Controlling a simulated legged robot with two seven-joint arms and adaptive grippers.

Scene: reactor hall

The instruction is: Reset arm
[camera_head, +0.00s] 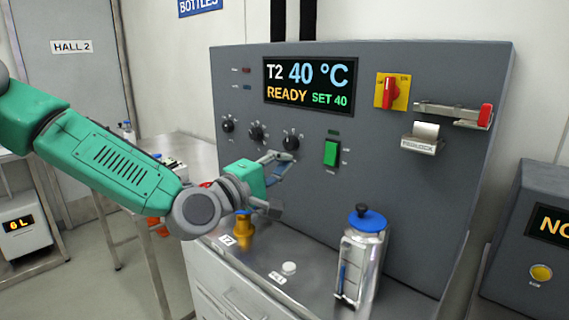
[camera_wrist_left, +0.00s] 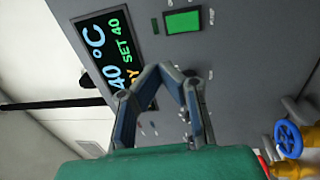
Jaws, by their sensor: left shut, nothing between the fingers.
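The panel's display (camera_head: 310,83) reads T2, 40 °C, READY, SET 40. My right gripper is not in view.
A steel canister with a blue lid (camera_head: 361,246) stands on the ledge before the panel. A red switch (camera_head: 391,92) and a red-ended latch (camera_head: 455,114) are at upper right. Another console (camera_head: 530,235) stands at right.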

